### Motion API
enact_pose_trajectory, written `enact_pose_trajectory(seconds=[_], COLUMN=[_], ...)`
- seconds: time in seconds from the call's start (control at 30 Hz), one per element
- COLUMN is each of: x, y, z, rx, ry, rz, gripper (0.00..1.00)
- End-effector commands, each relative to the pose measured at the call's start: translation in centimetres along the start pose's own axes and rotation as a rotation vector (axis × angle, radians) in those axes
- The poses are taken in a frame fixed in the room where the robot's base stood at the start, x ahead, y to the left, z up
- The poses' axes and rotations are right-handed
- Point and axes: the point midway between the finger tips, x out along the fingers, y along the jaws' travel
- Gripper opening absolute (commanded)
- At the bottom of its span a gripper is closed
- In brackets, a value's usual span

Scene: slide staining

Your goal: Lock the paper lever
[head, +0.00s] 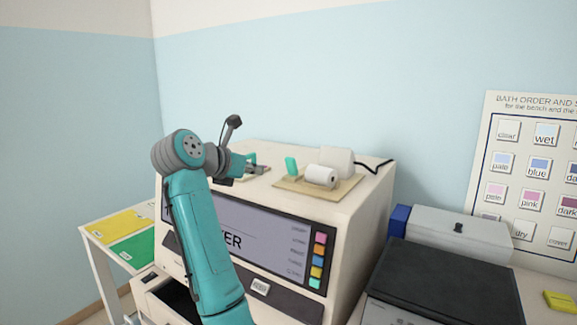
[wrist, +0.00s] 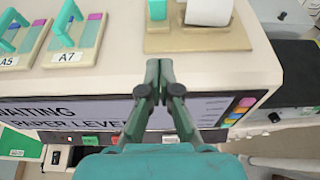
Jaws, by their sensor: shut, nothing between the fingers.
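The paper lever (head: 290,165) is a small teal upright tab, leaning slightly, on a tan plate (head: 290,184) on top of the white machine (head: 345,225). A white paper roll (head: 320,176) sits to its right. In the wrist view the lever (wrist: 157,10) is at the top edge, partly cut off, beside the roll (wrist: 208,10). My gripper (wrist: 158,70) is shut and empty. Its fingertips are in front of the plate, below the lever in the picture and apart from it.
Labelled plates with teal handles, A5 (wrist: 10,58) and A7 (wrist: 70,57), sit left on the machine top. The machine's screen (head: 265,240) shows text about the paper lever. A dark-topped box (head: 445,285) stands to the right. Yellow and green sheets (head: 110,225) lie on a left table.

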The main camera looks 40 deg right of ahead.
Motion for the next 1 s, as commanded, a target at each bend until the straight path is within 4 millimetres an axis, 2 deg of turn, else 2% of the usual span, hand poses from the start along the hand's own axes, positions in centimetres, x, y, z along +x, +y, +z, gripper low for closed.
enact_pose_trajectory(seconds=[0.37,0.53,0.67,1.0], x=[-0.1,0.8,2.7,9.0], y=[0.1,0.1,0.0,0.0], z=[0.2,0.1,0.1,0.1], rx=[0.003,0.002,0.001,0.002], ry=[0.005,0.005,0.006,0.005], rz=[0.004,0.003,0.000,0.001], gripper=[0.00,0.00,0.00,0.00])
